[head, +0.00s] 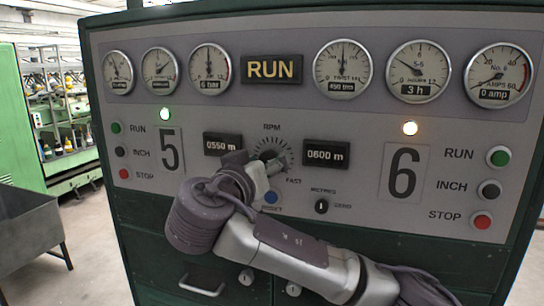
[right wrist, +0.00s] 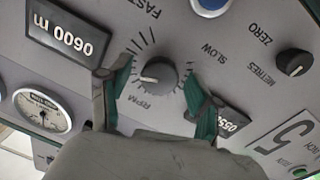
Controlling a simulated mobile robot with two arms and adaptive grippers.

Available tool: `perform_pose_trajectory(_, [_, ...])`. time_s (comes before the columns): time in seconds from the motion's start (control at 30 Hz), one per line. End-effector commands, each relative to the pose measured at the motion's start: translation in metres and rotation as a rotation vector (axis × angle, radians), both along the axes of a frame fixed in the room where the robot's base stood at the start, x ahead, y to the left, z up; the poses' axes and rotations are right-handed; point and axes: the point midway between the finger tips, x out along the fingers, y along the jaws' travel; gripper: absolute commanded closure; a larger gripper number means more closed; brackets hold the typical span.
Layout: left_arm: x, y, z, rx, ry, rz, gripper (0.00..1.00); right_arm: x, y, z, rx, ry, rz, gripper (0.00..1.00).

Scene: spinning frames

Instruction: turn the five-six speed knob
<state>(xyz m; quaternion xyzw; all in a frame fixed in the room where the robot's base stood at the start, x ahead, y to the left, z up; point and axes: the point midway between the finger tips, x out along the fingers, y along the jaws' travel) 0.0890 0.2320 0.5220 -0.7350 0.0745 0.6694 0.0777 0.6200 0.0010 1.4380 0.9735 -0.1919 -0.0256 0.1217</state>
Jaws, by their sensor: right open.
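The speed knob (right wrist: 160,74) is a round dark grey knob with a white pointer mark, on the grey panel between the 5 and 6 sides. In the right wrist view its pointer points left, and RPM, SLOW and FAST are printed around it. My right gripper (right wrist: 157,84) is open, with one green-tipped finger on each side of the knob. Gaps show between the fingers and the knob; I cannot tell how deep the fingertips reach. In the head view my right gripper (head: 266,168) hides most of the knob; its scale shows above. My left gripper is not in view.
The counters 0550 m (head: 223,144) and 0600 m (head: 326,153) flank the knob. Below are a blue reset button (head: 271,198) and a metres selector (head: 321,206). RUN, INCH and STOP buttons sit at both sides. Gauges and a RUN sign (head: 271,69) line the top.

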Motion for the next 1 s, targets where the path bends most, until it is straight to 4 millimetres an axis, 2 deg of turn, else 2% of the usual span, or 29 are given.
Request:
perform_pose_trajectory(0.23, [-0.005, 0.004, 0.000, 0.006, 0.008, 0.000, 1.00, 0.000, 0.000, 0.000, 0.000, 0.000, 0.001, 0.37])
perform_pose_trajectory(0.6, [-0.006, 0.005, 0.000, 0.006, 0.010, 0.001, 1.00, 0.000, 0.000, 0.000, 0.000, 0.000, 0.000, 0.96])
perform_pose_trajectory(0.83, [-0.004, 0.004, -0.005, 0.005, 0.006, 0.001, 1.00, 0.000, 0.000, -0.002, -0.021, 0.007, 0.000, 0.96])
perform_pose_trajectory(1.0, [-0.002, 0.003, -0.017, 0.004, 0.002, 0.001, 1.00, 0.000, 0.001, -0.004, -0.084, 0.028, 0.001, 0.96])
